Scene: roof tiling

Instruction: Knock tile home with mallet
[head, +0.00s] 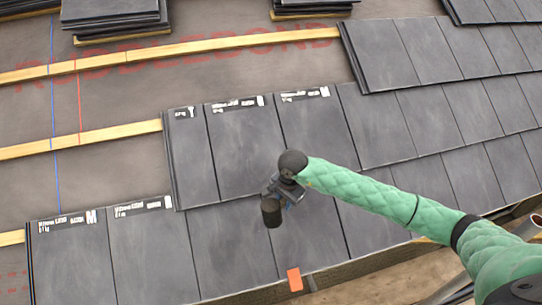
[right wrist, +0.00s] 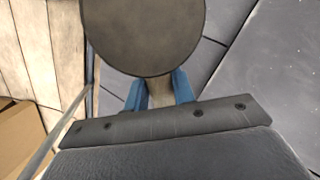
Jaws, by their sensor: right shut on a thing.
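My right gripper (head: 284,190) is shut on a mallet, at the end of my green-sleeved arm. The mallet's dark round head (head: 271,211) hangs below the gripper, over the lower rows of slate-grey tiles. In the right wrist view, the blue fingers (right wrist: 158,90) hold the pale handle, and the mallet head (right wrist: 143,36) fills the top centre. Whether the head touches a tile I cannot tell. A tile (head: 240,150) with a white printed strip lies in the middle row, left of the arm. Two more printed tiles (head: 150,250) lie at lower left. My left gripper is out of view.
Wooden battens (head: 90,138) cross the brown underlay, which is bare at left. Stacks of tiles (head: 112,22) stand at the top. An orange tab (head: 294,279) sits at the eave edge. A metal pipe (head: 530,226) shows at lower right.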

